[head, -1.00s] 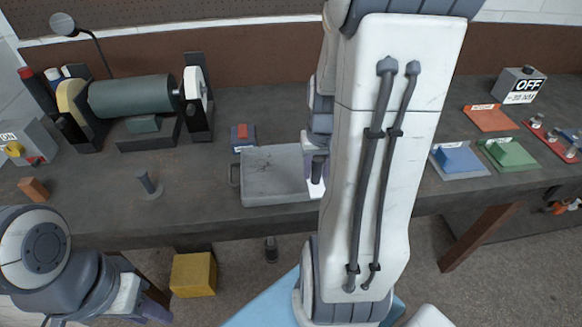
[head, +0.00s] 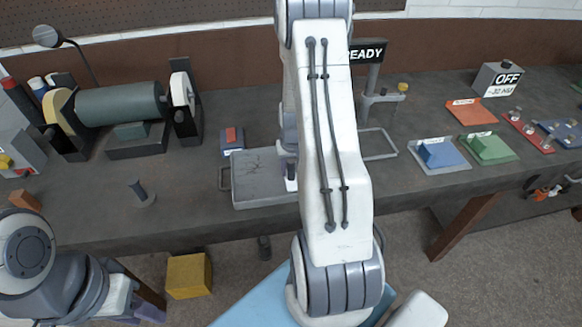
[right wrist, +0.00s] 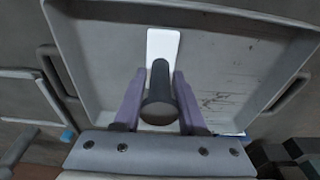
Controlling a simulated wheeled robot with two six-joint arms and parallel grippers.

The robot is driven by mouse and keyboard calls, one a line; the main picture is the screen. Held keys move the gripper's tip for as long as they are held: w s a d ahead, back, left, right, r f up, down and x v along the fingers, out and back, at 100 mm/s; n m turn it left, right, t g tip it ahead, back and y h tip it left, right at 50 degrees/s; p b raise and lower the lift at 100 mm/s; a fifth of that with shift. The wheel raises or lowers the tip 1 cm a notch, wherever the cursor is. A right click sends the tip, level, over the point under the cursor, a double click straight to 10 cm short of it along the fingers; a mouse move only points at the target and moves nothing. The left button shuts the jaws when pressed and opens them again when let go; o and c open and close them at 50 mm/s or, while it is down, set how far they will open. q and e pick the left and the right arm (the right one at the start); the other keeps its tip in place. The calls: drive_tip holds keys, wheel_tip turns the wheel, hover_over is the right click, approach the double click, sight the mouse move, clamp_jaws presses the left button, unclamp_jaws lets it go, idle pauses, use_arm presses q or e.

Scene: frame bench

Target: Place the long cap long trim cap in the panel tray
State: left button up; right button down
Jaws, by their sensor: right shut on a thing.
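The long trim cap shows in the right wrist view as a white strip (right wrist: 163,44) with a dark round post (right wrist: 159,82) on it. My right gripper (right wrist: 158,100) is shut on the post, a purple finger on each side. The cap is over the floor of the grey panel tray (right wrist: 235,65); I cannot tell whether it touches. In the head view the tray (head: 250,176) lies on the bench, and my right arm hides part of it and most of the gripper. My left gripper (head: 150,308) is low at the left, away from the tray; its jaw opening is unclear.
A dark post on a round base (head: 141,193) stands left of the tray. A small blue block with red top (head: 232,140) is behind it. A roller machine (head: 125,105) is at back left. Blue (head: 440,154) and green (head: 488,148) pieces lie right. Bench in front of the post is clear.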

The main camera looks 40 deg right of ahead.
drive_tip(key=shift+f, duration=0.2)
drive_tip(key=shift+c, duration=2.3)
unclamp_jaws()
wheel_tip(320, 180, up, 12)
drive_tip(key=s+a+b, duration=0.1)
drive_tip(key=s, duration=0.1)
drive_tip(key=a+r+n+y, duration=0.1)
drive_tip(key=a+r+n, duration=0.15)
drive_tip(key=a, duration=0.85)
drive_tip(key=a+r+n, duration=0.2)
drive_tip(key=a+n, duration=0.2)
drive_tip(key=a, duration=0.6)
drive_tip(key=s+a+r+n+g+y, duration=0.1)
drive_tip(key=s+a+n, duration=0.6)
drive_tip(key=s+a, duration=0.7)
drive_tip(key=s, duration=0.3)
drive_tip(key=shift+r+g, duration=0.3)
drive_tip(key=shift+r, duration=0.1)
